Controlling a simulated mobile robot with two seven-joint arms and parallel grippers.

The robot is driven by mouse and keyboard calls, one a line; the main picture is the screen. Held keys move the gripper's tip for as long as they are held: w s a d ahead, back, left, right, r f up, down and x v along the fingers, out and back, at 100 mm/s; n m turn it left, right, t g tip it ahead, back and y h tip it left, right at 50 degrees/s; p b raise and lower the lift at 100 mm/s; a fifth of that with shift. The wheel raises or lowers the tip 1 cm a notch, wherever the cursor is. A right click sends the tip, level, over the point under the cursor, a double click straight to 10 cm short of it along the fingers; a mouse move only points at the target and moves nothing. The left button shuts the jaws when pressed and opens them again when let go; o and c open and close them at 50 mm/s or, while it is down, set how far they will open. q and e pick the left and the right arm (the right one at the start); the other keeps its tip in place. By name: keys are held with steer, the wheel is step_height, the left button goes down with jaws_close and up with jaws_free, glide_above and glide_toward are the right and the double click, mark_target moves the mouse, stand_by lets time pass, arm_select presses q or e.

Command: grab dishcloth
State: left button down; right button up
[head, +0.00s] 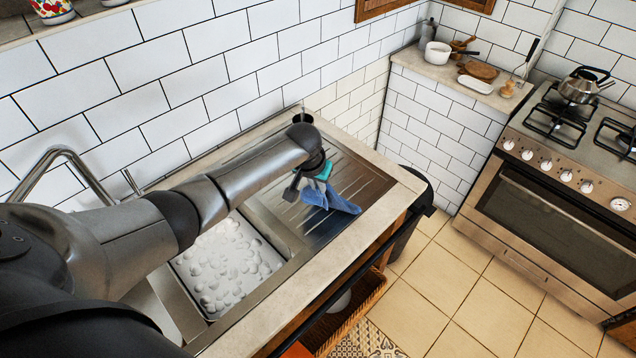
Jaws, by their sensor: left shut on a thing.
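The blue dishcloth (335,199) hangs from my left gripper (310,187) over the ribbed steel drainboard of the sink counter. A small teal part (325,170) shows just above the blue cloth, against the gripper; I cannot tell if it belongs to the cloth. The left gripper is shut on the dishcloth, with its fingers partly hidden by the cloth and the wrist. I cannot tell whether the cloth's lower edge touches the drainboard. My right gripper is not in view.
The sink basin (225,265) with white foam lies below my left arm, with a curved faucet (62,160) behind. A dark bin (412,215) stands at the counter's right end. A stove (560,180) with a kettle (583,85) is at right. The tiled floor (480,310) between is clear.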

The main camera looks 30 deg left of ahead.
arm_select(q)
step_height(320, 180, up, 14)
stand_by(0.4)
